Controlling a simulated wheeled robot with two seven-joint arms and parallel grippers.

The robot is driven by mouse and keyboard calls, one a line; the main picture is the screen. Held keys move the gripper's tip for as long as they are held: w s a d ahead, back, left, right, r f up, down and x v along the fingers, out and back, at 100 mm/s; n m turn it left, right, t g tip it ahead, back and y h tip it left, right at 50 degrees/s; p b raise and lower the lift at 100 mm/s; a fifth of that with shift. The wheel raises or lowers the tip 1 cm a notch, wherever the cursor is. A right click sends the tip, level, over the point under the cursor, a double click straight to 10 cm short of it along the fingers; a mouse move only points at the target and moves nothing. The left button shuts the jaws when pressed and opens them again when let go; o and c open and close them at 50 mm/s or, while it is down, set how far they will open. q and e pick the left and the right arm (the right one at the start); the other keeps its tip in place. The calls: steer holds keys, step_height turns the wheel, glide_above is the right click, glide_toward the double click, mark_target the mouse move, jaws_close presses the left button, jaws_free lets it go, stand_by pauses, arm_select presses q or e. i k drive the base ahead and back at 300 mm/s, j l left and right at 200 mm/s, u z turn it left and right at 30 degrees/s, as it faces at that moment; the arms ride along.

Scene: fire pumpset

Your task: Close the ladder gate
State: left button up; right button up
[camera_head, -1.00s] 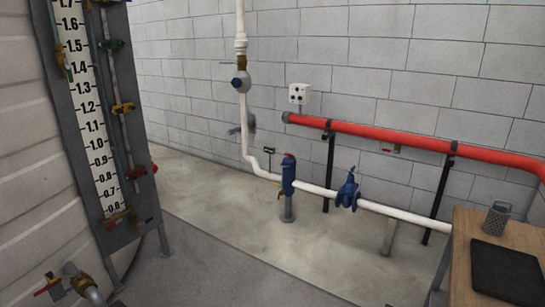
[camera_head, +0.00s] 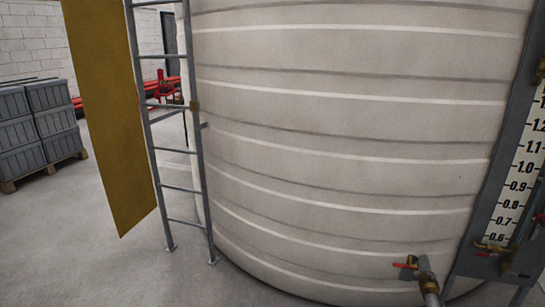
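The ladder gate is a tall yellow panel (camera_head: 108,110) at the left of the view. It stands swung out to the left of the grey metal ladder (camera_head: 172,150), apart from the rungs at its lower end, so the rungs are uncovered. The tops of the panel and ladder are out of the frame. Neither of my grippers shows in the view.
A large ribbed beige tank (camera_head: 350,150) fills the middle, close behind the ladder. A level gauge (camera_head: 515,175) and a valve with a red handle (camera_head: 410,265) are at the right. Grey crates (camera_head: 40,125) on a pallet stand at the far left. Floor before the ladder is clear.

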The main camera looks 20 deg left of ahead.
mark_target(97, 35)
steer(key=i+j+u, duration=0.1)
steer(key=u, duration=0.3)
steer(key=i+j+u, duration=0.1)
steer(key=u, duration=0.35)
steer(key=i+j+u, duration=0.1)
steer(key=u, duration=0.3)
steer(key=i+j+u, duration=0.15)
steer(key=u, duration=0.25)
steer(key=i+u, duration=0.15)
steer(key=u, duration=0.3)
steer(key=i+j+u, duration=0.4)
steer(key=i, duration=0.5)
steer(key=i+u, duration=0.4)
steer(key=i, duration=0.5)
steer(key=i+j+z, duration=0.15)
steer(key=i+z, duration=0.25)
steer(key=i, duration=0.85)
steer(key=i+z, duration=0.3)
steer(key=z, duration=0.2)
steer(key=i+j+z, duration=0.1)
steer(key=i+z, duration=0.35)
steer(key=i+j+z, duration=0.1)
steer(key=j+z, duration=0.15)
steer(key=z, duration=0.25)
steer(key=j+z, duration=0.3)
steer(key=z, duration=0.2)
steer(key=j+z, duration=0.3)
steer(key=z, duration=0.2)
steer(key=j+z, duration=0.3)
steer(key=z, duration=0.2)
